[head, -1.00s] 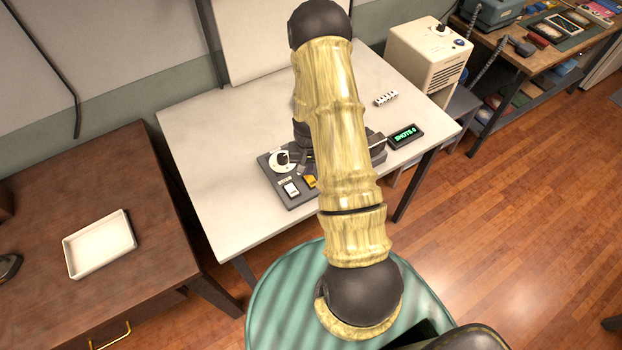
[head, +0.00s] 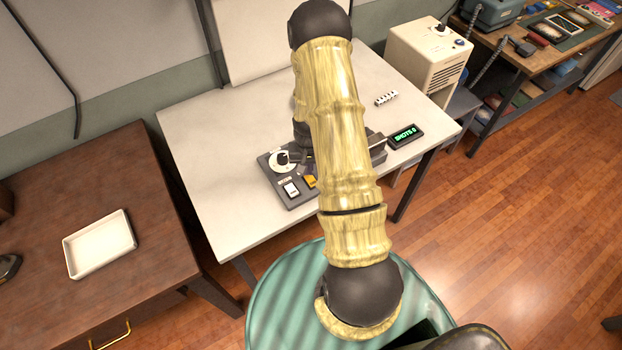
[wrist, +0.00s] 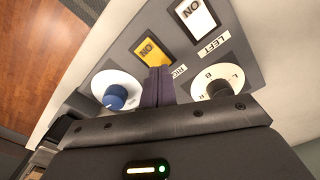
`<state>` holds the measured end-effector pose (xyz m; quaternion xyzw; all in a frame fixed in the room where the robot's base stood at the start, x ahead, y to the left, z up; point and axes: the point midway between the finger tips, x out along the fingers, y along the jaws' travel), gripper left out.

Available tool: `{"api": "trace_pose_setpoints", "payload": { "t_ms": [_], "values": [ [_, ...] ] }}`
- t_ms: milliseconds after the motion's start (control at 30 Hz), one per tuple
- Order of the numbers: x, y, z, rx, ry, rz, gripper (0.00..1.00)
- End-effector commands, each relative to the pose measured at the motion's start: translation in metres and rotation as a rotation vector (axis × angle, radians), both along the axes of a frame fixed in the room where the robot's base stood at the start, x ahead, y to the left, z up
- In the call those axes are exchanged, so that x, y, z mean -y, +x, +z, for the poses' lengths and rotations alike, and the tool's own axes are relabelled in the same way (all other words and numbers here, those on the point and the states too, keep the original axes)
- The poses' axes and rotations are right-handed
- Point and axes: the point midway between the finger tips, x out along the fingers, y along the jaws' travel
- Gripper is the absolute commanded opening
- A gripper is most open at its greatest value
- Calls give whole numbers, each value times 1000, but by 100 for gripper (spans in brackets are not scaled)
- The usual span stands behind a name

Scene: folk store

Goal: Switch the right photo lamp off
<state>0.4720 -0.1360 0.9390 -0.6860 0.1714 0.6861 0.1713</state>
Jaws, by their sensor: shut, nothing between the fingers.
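The control panel (head: 292,202) lies on the white table. In the wrist view it carries a yellow rocker switch (wrist: 149,48) and a white rocker switch (wrist: 196,20), both with ON lettering showing. The label by the white one reads LEFT; the one by the yellow one is partly hidden and appears to read RIGHT. In the head view the white switch (head: 291,189) and yellow switch (head: 310,181) show at my arm's left edge. My gripper (wrist: 159,74) is shut and empty, its tips just beside the yellow switch; contact cannot be told. My arm mostly hides it in the head view.
A blue knob (wrist: 115,97) and a dark selector knob (wrist: 219,90) flank my fingers. A SHOTS counter (head: 406,136) and a small white strip (head: 386,98) are on the table. A white tray (head: 99,244) sits on the brown desk at left. The table's left part is clear.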

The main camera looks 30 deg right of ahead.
Motion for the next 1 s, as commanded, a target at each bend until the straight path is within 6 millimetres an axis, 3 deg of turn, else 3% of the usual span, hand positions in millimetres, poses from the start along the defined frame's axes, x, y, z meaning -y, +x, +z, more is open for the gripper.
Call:
{"api": "trace_pose_setpoints", "payload": {
  "t_ms": [1000],
  "values": [
    [0,0,-9,0,0,0,0]
  ]
}}
